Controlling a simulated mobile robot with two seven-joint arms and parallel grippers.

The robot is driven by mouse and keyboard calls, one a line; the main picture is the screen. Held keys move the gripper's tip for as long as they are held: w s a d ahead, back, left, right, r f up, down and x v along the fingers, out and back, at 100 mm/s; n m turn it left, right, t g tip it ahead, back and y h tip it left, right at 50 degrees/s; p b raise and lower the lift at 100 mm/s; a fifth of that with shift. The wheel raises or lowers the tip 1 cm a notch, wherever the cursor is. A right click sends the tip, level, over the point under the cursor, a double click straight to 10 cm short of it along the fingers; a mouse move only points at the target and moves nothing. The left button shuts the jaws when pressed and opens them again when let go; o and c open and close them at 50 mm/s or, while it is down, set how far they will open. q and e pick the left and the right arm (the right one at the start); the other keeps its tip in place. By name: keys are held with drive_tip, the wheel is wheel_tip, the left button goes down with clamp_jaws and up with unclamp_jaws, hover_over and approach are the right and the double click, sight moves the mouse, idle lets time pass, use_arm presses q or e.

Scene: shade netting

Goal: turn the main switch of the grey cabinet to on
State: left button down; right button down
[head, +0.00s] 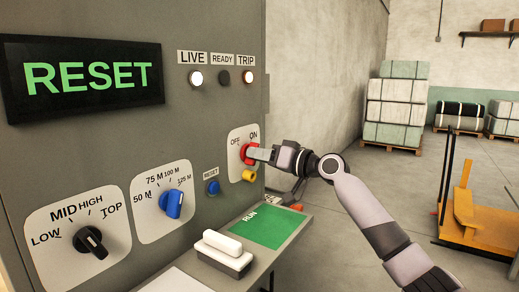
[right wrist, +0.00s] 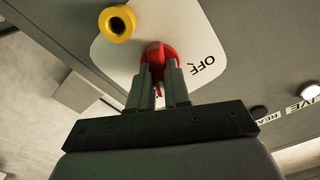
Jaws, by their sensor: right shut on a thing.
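The grey cabinet (head: 215,130) fills the left of the head view. Its red main switch (head: 247,152) sits on a white plate marked OFF and ON, above a yellow ring (head: 249,175). My right gripper (head: 256,153) reaches it from the right and is shut on the red switch. In the right wrist view the two fingers (right wrist: 161,85) stand on either side of the red handle (right wrist: 157,56), with the OFF mark to the right. The fingers hide part of the handle, and I cannot tell its exact angle. My left gripper is not in view.
A black screen (head: 85,75) reads RESET. The LIVE (head: 196,78) and TRIP (head: 248,77) lamps look lit; READY (head: 223,78) is dark. A blue RESET button (head: 212,187) and a shelf with a green RUN panel (head: 262,227) lie below. A yellow pallet truck (head: 468,210) stands right.

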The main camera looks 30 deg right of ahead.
drive_tip(key=shift+m+p, duration=0.85)
drive_tip(key=shift+m, duration=0.75)
drive_tip(key=c, duration=1.1)
unclamp_jaws()
drive_tip(key=shift+b+v, duration=1.1)
drive_tip(key=shift+v, duration=2.5)
